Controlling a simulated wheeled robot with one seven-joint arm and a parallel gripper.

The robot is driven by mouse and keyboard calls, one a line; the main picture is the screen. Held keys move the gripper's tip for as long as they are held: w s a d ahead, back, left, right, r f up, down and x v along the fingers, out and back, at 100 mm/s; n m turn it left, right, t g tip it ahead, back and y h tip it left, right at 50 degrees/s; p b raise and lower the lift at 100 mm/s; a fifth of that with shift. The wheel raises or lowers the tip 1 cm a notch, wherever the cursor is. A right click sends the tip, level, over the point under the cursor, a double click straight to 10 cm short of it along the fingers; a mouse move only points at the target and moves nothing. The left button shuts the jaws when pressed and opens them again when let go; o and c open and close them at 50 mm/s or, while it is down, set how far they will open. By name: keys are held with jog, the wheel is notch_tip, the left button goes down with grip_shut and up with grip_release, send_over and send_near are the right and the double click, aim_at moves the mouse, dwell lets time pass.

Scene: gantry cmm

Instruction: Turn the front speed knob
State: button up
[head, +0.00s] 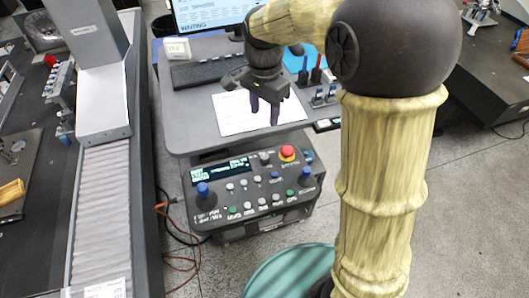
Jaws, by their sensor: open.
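The control box (250,205) stands below and in front of the grey desk, its sloped panel facing up. A small dark grey knob (265,158) sits near the panel's back edge, left of the red mushroom button (287,153). The panel's lettering is too small to read, so I cannot tell for sure which control is the front speed knob. My gripper (265,110) points down over the desk's front part, above and behind the panel. Its two dark fingers are apart with nothing between them, and it appears clear of the panel.
Two blue-topped joysticks (203,191) and several small buttons fill the panel beside a lit display (221,171). A white paper (235,114), keyboard (208,70) and monitor are on the desk (185,132). The machine's bellows (100,205) runs at left; a green round stool (290,272) stands in front.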

aim_at(265, 156)
notch_tip(265, 156, down, 17)
jog(key=p, duration=0.4)
jog(key=shift+f, duration=0.15)
jog(key=shift+c, duration=0.5)
jog(key=c, duration=0.9)
